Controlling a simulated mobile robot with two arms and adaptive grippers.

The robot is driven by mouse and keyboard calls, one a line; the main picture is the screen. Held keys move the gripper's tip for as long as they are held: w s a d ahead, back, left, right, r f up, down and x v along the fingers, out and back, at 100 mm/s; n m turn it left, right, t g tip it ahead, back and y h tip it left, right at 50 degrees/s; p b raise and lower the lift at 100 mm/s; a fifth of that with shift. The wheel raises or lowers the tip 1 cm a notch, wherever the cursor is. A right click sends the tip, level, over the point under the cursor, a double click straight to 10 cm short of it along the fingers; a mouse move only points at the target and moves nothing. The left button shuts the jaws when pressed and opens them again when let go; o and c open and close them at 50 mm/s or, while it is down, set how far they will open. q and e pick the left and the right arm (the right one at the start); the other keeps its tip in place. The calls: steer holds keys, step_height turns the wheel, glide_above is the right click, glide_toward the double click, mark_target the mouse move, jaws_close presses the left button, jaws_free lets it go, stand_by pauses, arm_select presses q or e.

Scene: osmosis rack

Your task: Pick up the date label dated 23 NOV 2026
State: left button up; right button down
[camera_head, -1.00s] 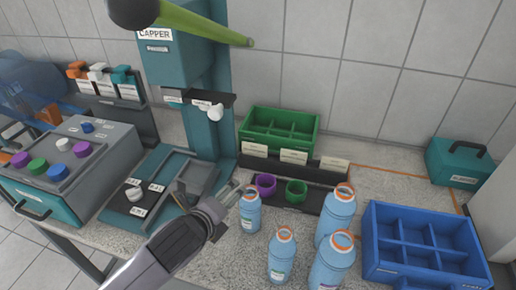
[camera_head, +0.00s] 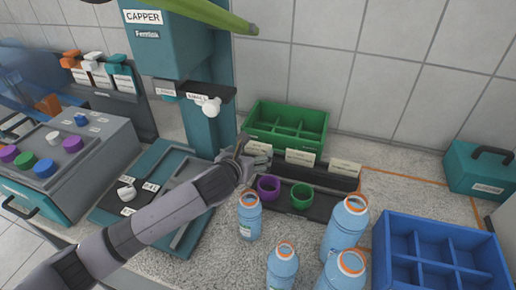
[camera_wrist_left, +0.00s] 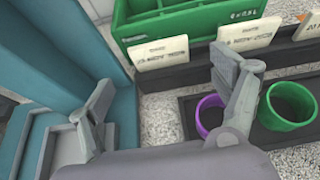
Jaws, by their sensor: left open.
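Three cream date labels stand in a black holder (camera_head: 335,180) in front of the green crate: a left one (camera_head: 258,147), a middle one (camera_head: 300,158) and a right one (camera_head: 346,166). In the left wrist view the left label (camera_wrist_left: 158,52), the middle label (camera_wrist_left: 246,34) and part of the right label (camera_wrist_left: 307,25) show. Their print is too blurred to read the dates surely. My left gripper (camera_head: 258,158) is open and empty at the left label. In the left wrist view its fingers (camera_wrist_left: 165,80) are spread, with that label ahead between them. My right gripper is out of view.
The teal capper (camera_head: 205,110) stands close on the left. A purple cup (camera_head: 268,188) and a green cup (camera_head: 302,196) sit just before the labels. Several blue bottles (camera_head: 250,218) stand in front. A green crate (camera_head: 285,121) is behind; a blue crate (camera_head: 440,232) is at right.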

mark_target(257, 144)
arm_select(q)
steer(key=shift+p+x, duration=0.4)
steer(key=shift+x, duration=3.5)
steer(key=shift+w+a+r, duration=0.1)
steer(key=shift+a+r, duration=0.05)
steer(key=shift+r, duration=0.05)
steer(key=shift+c, duration=0.4)
steer(key=c, duration=0.7)
steer(key=shift+c, duration=0.2)
steer(key=shift+r, duration=0.1)
